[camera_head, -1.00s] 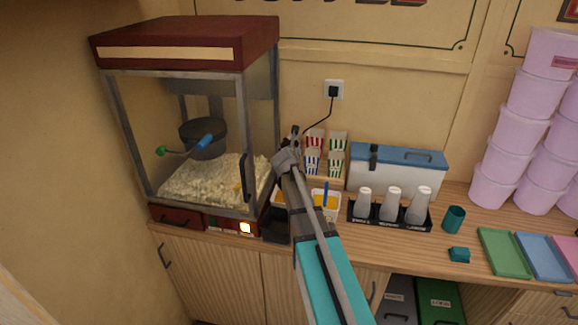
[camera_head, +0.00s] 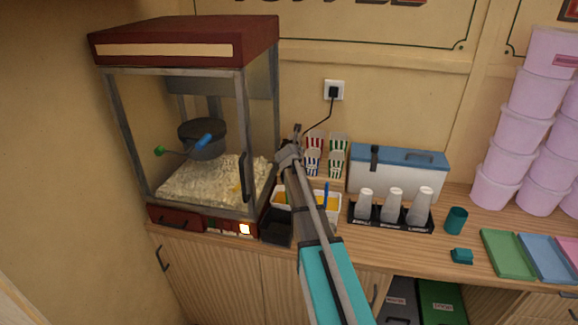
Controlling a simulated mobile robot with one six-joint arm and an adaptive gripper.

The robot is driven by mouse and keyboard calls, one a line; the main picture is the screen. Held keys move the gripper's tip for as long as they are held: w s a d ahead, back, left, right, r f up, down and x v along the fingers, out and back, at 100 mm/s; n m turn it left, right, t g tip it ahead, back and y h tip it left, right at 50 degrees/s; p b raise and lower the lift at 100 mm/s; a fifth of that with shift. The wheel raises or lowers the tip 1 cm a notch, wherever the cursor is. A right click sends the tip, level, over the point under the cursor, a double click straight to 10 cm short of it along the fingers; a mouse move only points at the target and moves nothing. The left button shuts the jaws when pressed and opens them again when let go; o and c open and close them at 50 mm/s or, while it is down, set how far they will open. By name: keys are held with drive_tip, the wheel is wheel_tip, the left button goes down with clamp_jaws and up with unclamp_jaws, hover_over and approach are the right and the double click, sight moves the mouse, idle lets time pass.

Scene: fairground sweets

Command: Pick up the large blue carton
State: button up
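Several striped cartons stand in two rows on the counter against the back wall, right of the popcorn machine. A blue-striped carton (camera_head: 312,162) is in the front row on the left, partly hidden by my gripper. A red-striped carton (camera_head: 314,141) is behind it, and green-striped cartons (camera_head: 337,164) are on the right. My gripper (camera_head: 297,133) is just left of the cartons, at the end of my arm, which reaches up from the bottom. Its fingers are small and seen edge-on, so I cannot tell whether they are open or hold anything.
The popcorn machine (camera_head: 180,42) stands close on the left. White tubs (camera_head: 327,212) lie below my arm. A blue-lidded cooler (camera_head: 400,180) and a black rack (camera_head: 390,221) of shakers are to the right. A teal cup (camera_head: 456,220) and coloured trays (camera_head: 506,254) lie farther right.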

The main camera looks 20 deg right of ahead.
drive_tip(key=b+x, duration=0.1)
drive_tip(key=x, duration=0.4)
drive_tip(key=shift+b, duration=0.35)
clamp_jaws()
